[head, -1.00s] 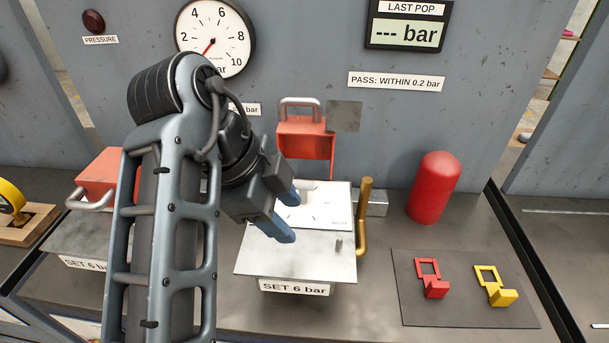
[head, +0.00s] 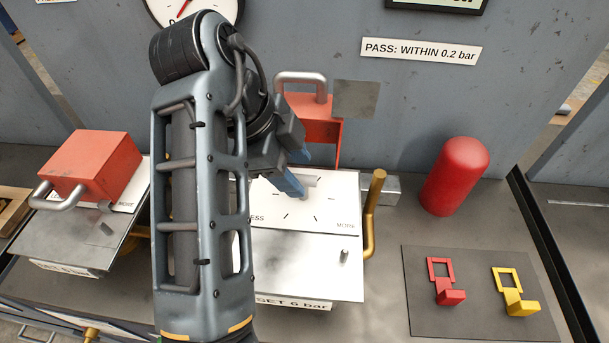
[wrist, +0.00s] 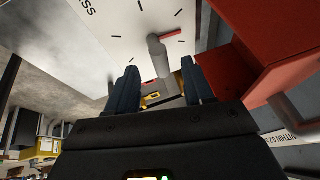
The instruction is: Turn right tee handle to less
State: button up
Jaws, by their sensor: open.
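The right tee handle (head: 309,179) is a grey bar on a stem, standing on a white dial plate (head: 325,212) marked LESS at left and MORE at right. In the head view it is partly hidden by my fingers. My gripper (head: 299,174) is open over the dial, with blue fingers at the handle. In the wrist view the handle (wrist: 160,60) shows between the two open fingers (wrist: 160,82), with a red pointer mark (wrist: 170,34) by its far end. I cannot tell whether either finger touches it.
A red cover with a metal loop (head: 318,117) stands open behind the dial. A brass lever (head: 375,205) rises at the plate's right side. A red cylinder (head: 454,176) and a mat with red and yellow tags (head: 425,318) lie further right. Another red cover (head: 92,164) sits left.

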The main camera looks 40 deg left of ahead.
aim_at(302, 178)
jog(key=shift+x, duration=2)
grip_shut()
